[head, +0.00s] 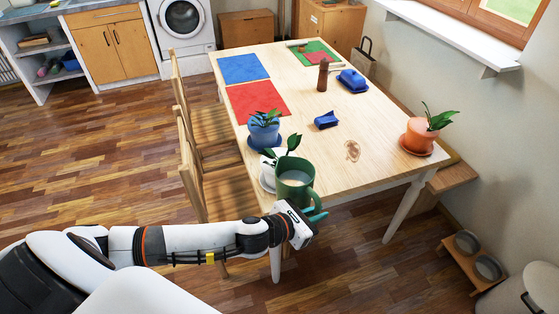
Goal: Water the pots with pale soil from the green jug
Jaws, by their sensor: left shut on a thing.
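My left gripper (311,214) is shut on the green jug (297,193) and holds it upright at the table's near end; pale liquid shows inside. A white pot (267,171) with a leafy plant stands just behind the jug and is partly hidden by it. A blue pot (264,137) with a plant stands farther back on the left side. A terracotta pot (418,137) with a plant stands on a saucer at the right edge. I cannot make out the soil colour in any of the pots. My right gripper is not in view.
The wooden table (372,178) also holds a blue object (326,120), a blue butter dish (352,81), a brown mill (323,75) and red and blue mats. A brown stain (352,150) marks the top. Chairs (212,171) stand along the left side.

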